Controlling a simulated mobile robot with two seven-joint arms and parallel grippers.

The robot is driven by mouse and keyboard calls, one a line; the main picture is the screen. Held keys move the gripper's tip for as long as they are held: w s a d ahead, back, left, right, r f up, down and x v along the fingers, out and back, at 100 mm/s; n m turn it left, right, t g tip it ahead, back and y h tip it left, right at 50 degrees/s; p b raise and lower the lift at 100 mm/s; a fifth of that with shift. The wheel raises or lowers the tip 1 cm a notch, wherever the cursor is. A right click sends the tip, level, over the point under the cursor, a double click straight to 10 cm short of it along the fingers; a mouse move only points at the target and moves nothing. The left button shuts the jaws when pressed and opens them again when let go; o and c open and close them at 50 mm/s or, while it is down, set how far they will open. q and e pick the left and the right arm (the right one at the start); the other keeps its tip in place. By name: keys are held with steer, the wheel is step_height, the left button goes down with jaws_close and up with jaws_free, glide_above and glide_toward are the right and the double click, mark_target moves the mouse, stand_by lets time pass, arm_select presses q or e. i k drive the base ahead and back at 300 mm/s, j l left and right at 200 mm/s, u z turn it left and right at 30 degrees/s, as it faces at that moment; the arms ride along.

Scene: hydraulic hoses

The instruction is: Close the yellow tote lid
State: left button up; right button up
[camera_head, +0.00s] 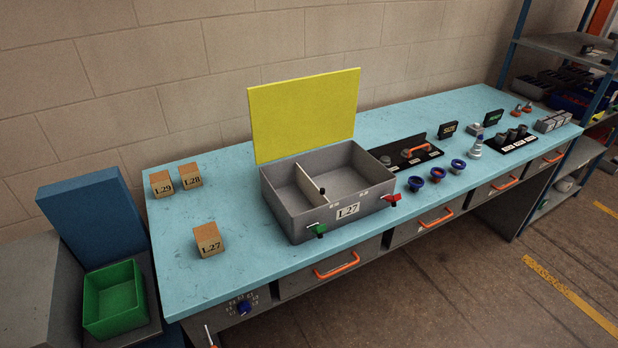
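The yellow lid (305,115) stands open and nearly upright along the back edge of the grey tote (285,208) on the blue workbench. The tote has a divider (310,184) inside, with a small dark knob-like piece at its front end. A label on its front reads L27. A green latch-like piece (319,229) and a red one (392,198) sit at its front corners. Neither of my grippers is in the head view.
Wooden blocks L29 (161,184), L28 (190,175) and L27 (208,239) lie left of the tote. A black tray (430,153) and several blue ring-like parts (438,174) are to its right. A green bin (113,300) stands at lower left.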

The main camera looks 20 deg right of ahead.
mark_target(288, 118)
steer(key=k+l+u, duration=0.2)
steer(key=l, duration=0.25)
steer(key=k+l+u, duration=0.2)
steer(key=l, duration=0.2)
steer(key=k+l+u, duration=0.2)
steer(key=l, duration=0.2)
steer(key=i, duration=0.1)
